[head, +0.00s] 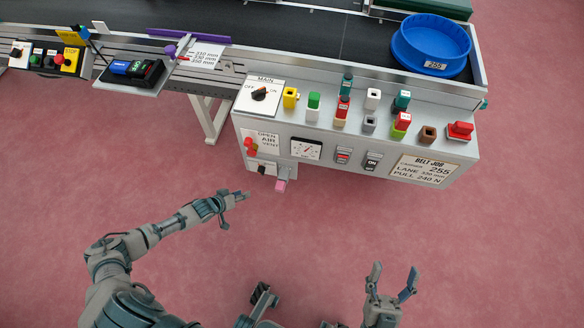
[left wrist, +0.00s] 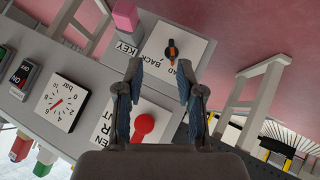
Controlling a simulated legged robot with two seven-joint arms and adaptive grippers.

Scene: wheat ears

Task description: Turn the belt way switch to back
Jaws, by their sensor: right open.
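The belt way switch (head: 262,169) is a small dark knob on a white plate at the lower left of the grey control box. In the left wrist view the knob (left wrist: 171,50) is black and orange on a lettered plate, its lettering partly hidden by my gripper. The knob stands roughly upright in that picture. My left gripper (head: 235,209) is open and empty, below and left of the switch and apart from it. In the left wrist view its two fingers (left wrist: 160,85) stand apart, with the knob beyond them. My right gripper (head: 394,272) is open and empty at the bottom.
A pink key block (head: 281,185) sits beside the switch. A red vent knob (head: 248,143) and pressure gauge (head: 306,150) are close by. The main switch (head: 260,94) and several coloured buttons are above. A blue round tray (head: 431,66) is on the belt. Open floor surrounds my arms.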

